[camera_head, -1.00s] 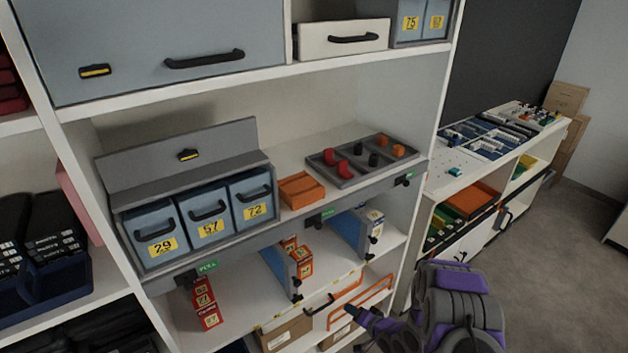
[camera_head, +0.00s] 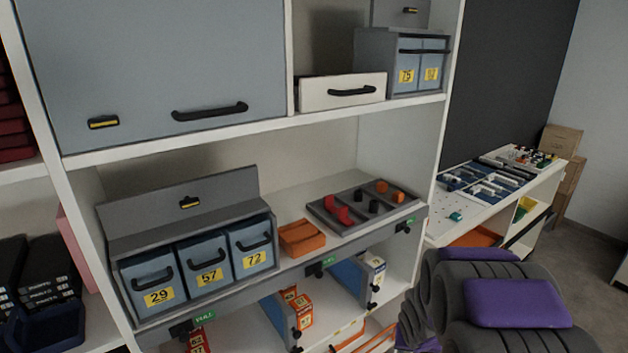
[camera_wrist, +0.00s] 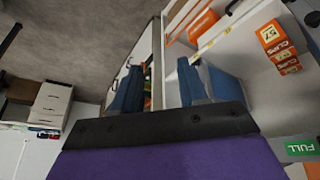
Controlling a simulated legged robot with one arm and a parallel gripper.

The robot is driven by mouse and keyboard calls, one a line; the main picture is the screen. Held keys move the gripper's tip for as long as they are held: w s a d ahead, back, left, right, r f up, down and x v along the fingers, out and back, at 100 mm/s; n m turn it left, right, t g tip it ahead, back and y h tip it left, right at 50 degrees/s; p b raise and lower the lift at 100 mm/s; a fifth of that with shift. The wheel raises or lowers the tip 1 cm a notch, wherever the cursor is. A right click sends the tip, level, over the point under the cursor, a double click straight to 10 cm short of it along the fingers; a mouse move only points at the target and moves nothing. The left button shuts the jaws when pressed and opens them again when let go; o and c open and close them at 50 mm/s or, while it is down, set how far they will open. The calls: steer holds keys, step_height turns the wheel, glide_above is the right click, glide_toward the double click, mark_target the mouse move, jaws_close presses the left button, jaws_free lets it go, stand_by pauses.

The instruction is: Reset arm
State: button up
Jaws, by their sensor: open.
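My gripper (camera_wrist: 157,88) shows in the wrist view with its two blue fingers spread apart and nothing between them. In the head view my purple and grey arm fills the lower right, in front of the shelf's right end; the fingertips are not visible there. The shelf unit (camera_head: 300,129) stands in front of me. The fingers touch nothing that I can make out.
The middle shelf holds blue bins numbered 29 (camera_head: 152,286), 57 and 72, a small orange tray (camera_head: 301,239) and a grey tray (camera_head: 340,226) of red, black and orange pieces. A side bench (camera_head: 471,207) with tools stands right. Open floor (camera_head: 590,262) lies beyond it.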

steer(key=s+a+r+n+g, duration=0.1)
steer(key=s+r, duration=0.4)
steer(key=s, duration=0.6)
steer(key=s+a+r+g+y, duration=0.1)
steer(key=s+a+r+g, duration=0.2)
steer(key=s, duration=0.8)
steer(key=s+a+r+n+g, duration=0.1)
steer(key=s+a+r+g, duration=0.1)
steer(key=s+a+r, duration=0.4)
steer(key=s+r, duration=0.1)
steer(key=s, duration=0.4)
steer(key=shift+s+n+y, duration=0.25)
steer(key=shift+n+y, duration=0.05)
steer(key=shift+y, duration=0.1)
steer(key=shift+w+f, duration=0.1)
steer(key=shift+f, duration=0.05)
